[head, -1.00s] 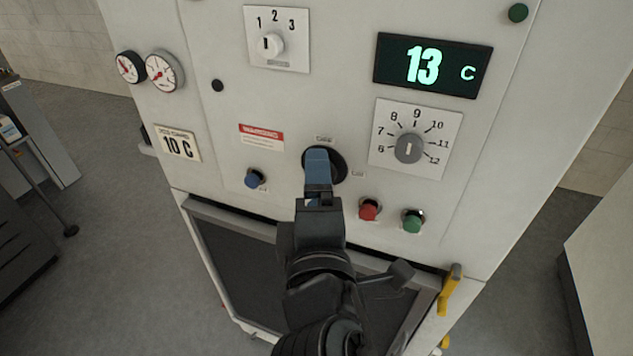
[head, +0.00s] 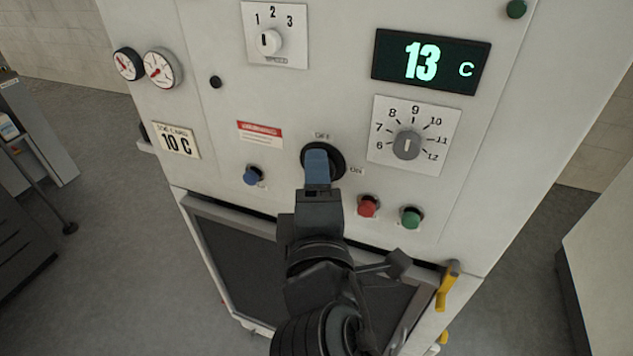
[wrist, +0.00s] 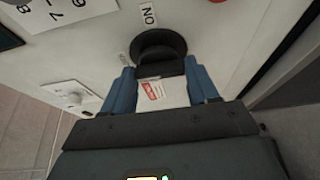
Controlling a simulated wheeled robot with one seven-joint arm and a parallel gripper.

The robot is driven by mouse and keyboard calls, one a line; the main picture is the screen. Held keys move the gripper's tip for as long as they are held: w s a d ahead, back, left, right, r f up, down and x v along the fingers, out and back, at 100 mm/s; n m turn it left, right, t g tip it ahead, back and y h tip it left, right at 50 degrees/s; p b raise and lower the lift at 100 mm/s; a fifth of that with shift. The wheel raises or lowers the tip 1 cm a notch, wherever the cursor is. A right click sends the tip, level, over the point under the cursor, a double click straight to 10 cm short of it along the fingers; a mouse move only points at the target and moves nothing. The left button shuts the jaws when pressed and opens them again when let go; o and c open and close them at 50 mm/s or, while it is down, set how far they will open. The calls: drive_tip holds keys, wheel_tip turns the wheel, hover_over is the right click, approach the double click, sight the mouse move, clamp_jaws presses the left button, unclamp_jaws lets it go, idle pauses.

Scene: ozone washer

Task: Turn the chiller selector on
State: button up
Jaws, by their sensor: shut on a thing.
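The chiller selector (head: 336,158) is a round black knob on the white panel, with OFF printed above it and ON to its right. My gripper (head: 318,165) is in front of it, and its blue fingers cover the left and middle part of the knob. In the wrist view the selector (wrist: 160,45) shows at the fingertips, and my gripper (wrist: 161,75) is shut on its black handle, one blue finger on each side. The ON label stands beyond the knob there. Which way the handle points is hard to tell because the fingers hide it.
A blue button (head: 251,176) is left of my gripper. Red (head: 368,206) and green (head: 411,217) buttons are below right. A numbered dial (head: 407,145) and a display (head: 430,62) reading 13 C are above right. A yellow handle (head: 447,285) sticks out lower right.

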drive_tip(key=shift+f+b, duration=0.2)
drive_tip(key=shift+b, duration=0.35)
drive_tip(key=shift+w+a+f+m+t+h+b, duration=0.15)
drive_tip(key=shift+m+t+h+b, duration=0.85)
drive_tip(key=shift+m+b, duration=3.7)
drive_tip(key=shift+s+a+f+m+h+b, duration=0.15)
drive_tip(key=shift+m+h+b, duration=2.2)
drive_tip(key=shift+b, duration=4.15)
drive_tip(key=shift+w+a+f+m+t+h+b, duration=0.15)
drive_tip(key=shift+m+t+h+b, duration=0.6)
drive_tip(key=shift+m+b, duration=4.2)
drive_tip(key=shift+r+n+g+b, duration=0.1)
drive_tip(key=shift+n+g+b, duration=0.15)
drive_tip(key=shift+n+b, duration=0.45)
drive_tip(key=o, duration=1.1)
drive_tip(key=shift+c, duration=0.2)
drive_tip(key=p+v, duration=0.1)
drive_tip(key=v, duration=0.6)
drive_tip(key=shift+s+a, duration=0.2)
drive_tip(key=shift+s, duration=0.1)
